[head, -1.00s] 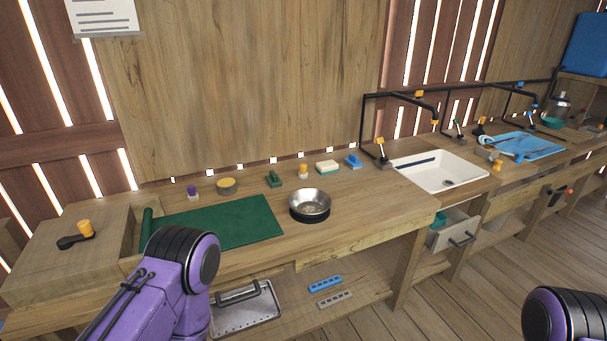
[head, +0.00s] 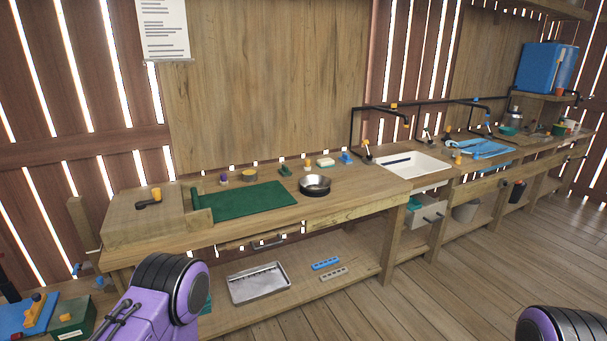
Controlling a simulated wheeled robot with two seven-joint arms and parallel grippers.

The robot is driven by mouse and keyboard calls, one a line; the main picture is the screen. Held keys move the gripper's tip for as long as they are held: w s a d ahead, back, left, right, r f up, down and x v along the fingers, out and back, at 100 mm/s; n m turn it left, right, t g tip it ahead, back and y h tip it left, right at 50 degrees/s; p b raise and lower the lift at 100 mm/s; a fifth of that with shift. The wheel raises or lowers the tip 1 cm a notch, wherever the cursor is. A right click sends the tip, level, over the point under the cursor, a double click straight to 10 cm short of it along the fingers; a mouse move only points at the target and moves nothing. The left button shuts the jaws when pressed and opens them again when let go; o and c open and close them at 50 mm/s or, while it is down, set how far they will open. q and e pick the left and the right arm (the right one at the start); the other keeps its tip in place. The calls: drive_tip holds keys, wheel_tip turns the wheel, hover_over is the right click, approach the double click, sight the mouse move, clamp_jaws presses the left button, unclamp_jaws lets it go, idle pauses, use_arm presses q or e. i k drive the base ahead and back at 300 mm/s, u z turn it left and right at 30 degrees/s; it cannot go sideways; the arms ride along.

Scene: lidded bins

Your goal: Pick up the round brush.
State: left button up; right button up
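Several small items stand in a row along the back of the wooden counter (head: 262,222). They include a purple-topped piece (head: 223,179), a round yellow piece (head: 250,175), a green block-like piece (head: 285,171), an orange-topped piece (head: 308,166), a pale sponge-like block (head: 326,162) and a blue piece (head: 345,158). They are too small for me to tell which, if any, is the round brush. Purple and black links of my arms show at the lower left and lower right, well short of the counter. Neither of my grippers is in view.
A green mat (head: 245,208) and a metal bowl (head: 315,188) lie on the counter, with a white sink (head: 425,165) to the right. A metal tray (head: 258,286) sits on the lower shelf. A blue-topped surface (head: 25,315) is at lower left. Open wooden floor lies at right.

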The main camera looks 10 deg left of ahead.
sight(306, 168)
drive_tip(key=z, duration=0.75)
drive_tip(key=i, duration=1.45)
drive_tip(key=u, duration=0.05)
